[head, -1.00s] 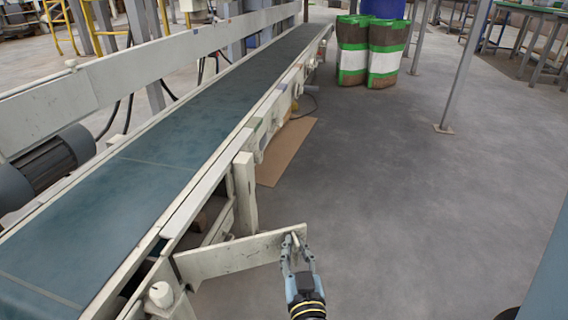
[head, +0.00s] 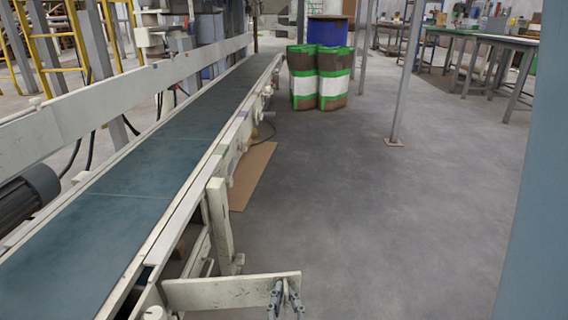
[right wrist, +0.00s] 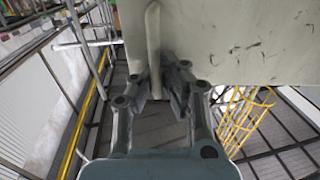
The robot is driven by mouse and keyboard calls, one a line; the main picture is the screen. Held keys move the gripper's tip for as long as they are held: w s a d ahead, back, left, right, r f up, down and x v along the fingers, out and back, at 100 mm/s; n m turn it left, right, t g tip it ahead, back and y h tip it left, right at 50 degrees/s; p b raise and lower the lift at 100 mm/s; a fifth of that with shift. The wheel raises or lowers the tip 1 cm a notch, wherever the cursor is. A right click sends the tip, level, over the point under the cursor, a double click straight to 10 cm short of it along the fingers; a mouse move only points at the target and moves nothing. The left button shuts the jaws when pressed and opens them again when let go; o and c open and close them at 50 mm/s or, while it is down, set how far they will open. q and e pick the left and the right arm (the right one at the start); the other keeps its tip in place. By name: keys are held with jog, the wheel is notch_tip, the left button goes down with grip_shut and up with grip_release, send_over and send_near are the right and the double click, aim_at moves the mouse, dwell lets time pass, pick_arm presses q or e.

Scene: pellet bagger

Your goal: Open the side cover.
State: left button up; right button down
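The side cover (head: 225,291) is a pale, scuffed panel at the bottom of the head view. It stands out from the conveyor's side, swung away from the frame. My right gripper (head: 285,299) is at its free outer end. In the right wrist view, the cover (right wrist: 235,45) fills the upper right, with an upright rib-like handle (right wrist: 153,50) at its edge. The fingers of my right gripper (right wrist: 158,95) are apart, one on each side of the rib's lower end; firm contact cannot be told. My left gripper is not in view.
The conveyor (head: 130,195) with its blue-green belt runs along the left. A brown sheet (head: 250,175) lies on the floor beside it. Bagged stacks (head: 320,78), a grey post (head: 408,75) and worktables (head: 490,50) stand farther back.

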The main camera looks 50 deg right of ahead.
jog(key=shift+s+d, duration=0.25)
jog(key=shift+s, duration=0.1)
jog(key=c, duration=1.4)
grip_release()
jog(key=shift+d, duration=0.1)
jog(key=shift+w, duration=0.1)
jog(key=shift+a+r, duration=0.2)
jog(key=shift+r, duration=0.2)
notch_tip(320, 180, up, 9)
jog(key=shift+d+r, duration=0.1)
